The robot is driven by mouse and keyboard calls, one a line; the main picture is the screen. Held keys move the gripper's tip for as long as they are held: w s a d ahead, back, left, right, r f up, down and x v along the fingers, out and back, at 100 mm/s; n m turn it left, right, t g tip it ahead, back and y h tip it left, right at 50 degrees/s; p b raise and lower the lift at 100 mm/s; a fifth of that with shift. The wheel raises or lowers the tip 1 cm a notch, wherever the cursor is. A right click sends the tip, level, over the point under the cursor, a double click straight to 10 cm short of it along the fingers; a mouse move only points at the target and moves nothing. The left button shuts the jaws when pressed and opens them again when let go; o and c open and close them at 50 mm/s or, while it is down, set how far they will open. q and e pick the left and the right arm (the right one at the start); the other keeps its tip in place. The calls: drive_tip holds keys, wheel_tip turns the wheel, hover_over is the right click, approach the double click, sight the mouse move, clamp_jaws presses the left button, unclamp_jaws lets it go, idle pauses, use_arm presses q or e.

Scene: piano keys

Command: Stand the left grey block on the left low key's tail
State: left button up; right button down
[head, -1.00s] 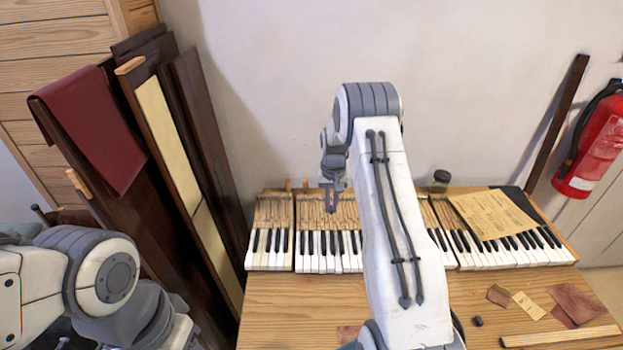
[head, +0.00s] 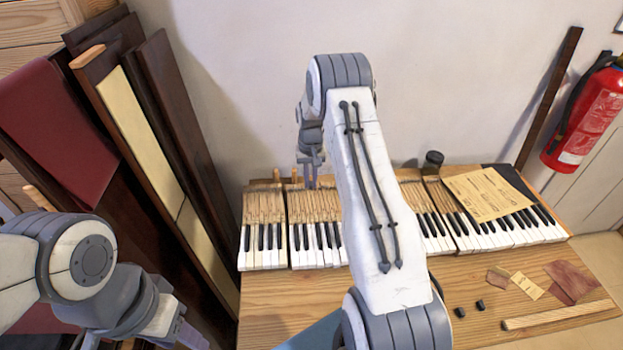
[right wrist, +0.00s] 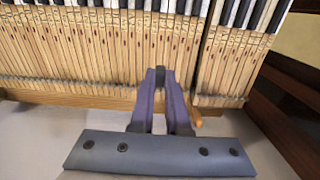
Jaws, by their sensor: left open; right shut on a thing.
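My right gripper (head: 311,180) is above the tails at the back of the left part of the keyboard (head: 262,257). In the right wrist view my right gripper (right wrist: 160,76) is shut on a small dark grey block (right wrist: 160,71), held between the fingertips over the wooden key tails (right wrist: 100,65). I cannot tell whether it touches a tail. I cannot make out which key sits low. Two small dark blocks (head: 460,312) (head: 480,304) lie on the table in front of the keys. My left gripper (head: 192,336) is at the bottom left edge, mostly cut off, away from the keyboard.
Short wooden pegs (head: 276,175) stand behind the keys; one shows in the right wrist view (right wrist: 196,117). A dark jar (head: 433,162) and a paper sheet (head: 487,193) are at the back right. Dark panels (head: 170,120) lean at the left. A wooden strip (head: 560,315) lies at the front right.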

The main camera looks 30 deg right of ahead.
drive_tip(key=b, duration=0.5)
hover_over(311, 208)
drive_tip(key=shift+f, duration=3.4)
drive_tip(key=shift+f+b, duration=0.3)
drive_tip(key=shift+f, duration=0.6)
drive_tip(key=shift+f, duration=0.35)
drive_tip(key=c, duration=1.2)
unclamp_jaws()
drive_tip(key=shift+c, duration=0.2)
drive_tip(key=shift+r+p, duration=0.7)
drive_tip(key=shift+r, duration=0.4)
